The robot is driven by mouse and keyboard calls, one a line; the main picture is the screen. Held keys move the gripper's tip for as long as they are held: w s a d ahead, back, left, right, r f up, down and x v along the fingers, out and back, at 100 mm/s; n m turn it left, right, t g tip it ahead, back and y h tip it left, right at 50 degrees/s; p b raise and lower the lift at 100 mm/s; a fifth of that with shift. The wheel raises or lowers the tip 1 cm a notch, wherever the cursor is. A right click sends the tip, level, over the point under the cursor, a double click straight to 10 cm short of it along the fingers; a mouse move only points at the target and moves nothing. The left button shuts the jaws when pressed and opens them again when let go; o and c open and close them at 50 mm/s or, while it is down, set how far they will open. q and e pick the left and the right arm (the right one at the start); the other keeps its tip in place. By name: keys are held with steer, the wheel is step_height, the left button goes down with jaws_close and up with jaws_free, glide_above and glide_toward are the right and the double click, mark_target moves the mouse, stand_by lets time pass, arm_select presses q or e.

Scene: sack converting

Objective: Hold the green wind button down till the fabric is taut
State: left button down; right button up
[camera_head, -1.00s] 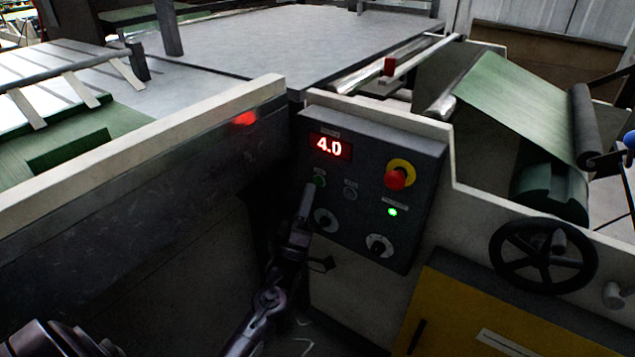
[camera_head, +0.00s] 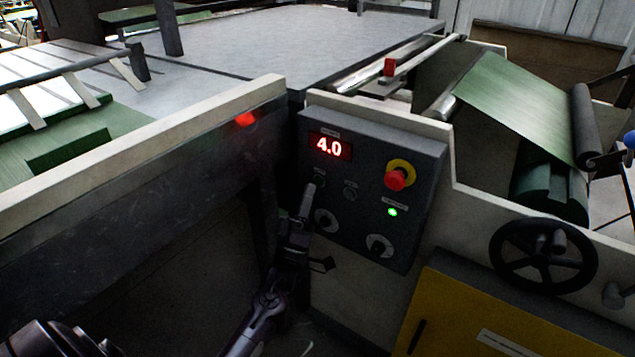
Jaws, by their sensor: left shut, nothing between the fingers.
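The dark control panel (camera_head: 350,235) stands at the centre of the head view. The small green wind button (camera_head: 320,181) is on its left side, below the red display reading 4.0 (camera_head: 329,146), and is largely hidden by my fingertips. My left gripper (camera_head: 308,190) is shut and empty, its tip at the button; I cannot tell whether it presses it. The green fabric (camera_head: 520,100) runs as a smooth sloping sheet between rollers at the upper right, above a green roll (camera_head: 545,190). My right gripper is not in view.
A red stop knob on a yellow collar (camera_head: 398,177), a lit green lamp (camera_head: 392,212) and two dials share the panel. A black handwheel (camera_head: 543,258) is at the right, above a yellow cabinet (camera_head: 480,310). A pale-topped rail (camera_head: 140,148) runs along the left.

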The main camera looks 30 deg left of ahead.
arm_select(q)
steer(key=shift+w, duration=0.15)
stand_by(0.4)
steer(key=shift+w, duration=0.25)
steer(key=shift+w+b, duration=0.45)
steer(key=shift+b, duration=0.05)
stand_by(0.5)
stand_by(4.4)
steer(key=shift+s+p, duration=0.5)
steer(key=shift+s, duration=0.4)
steer(key=shift+s+a+p, duration=0.2)
steer(key=shift+s+p, duration=1.1)
steer(key=shift+s, duration=1.15)
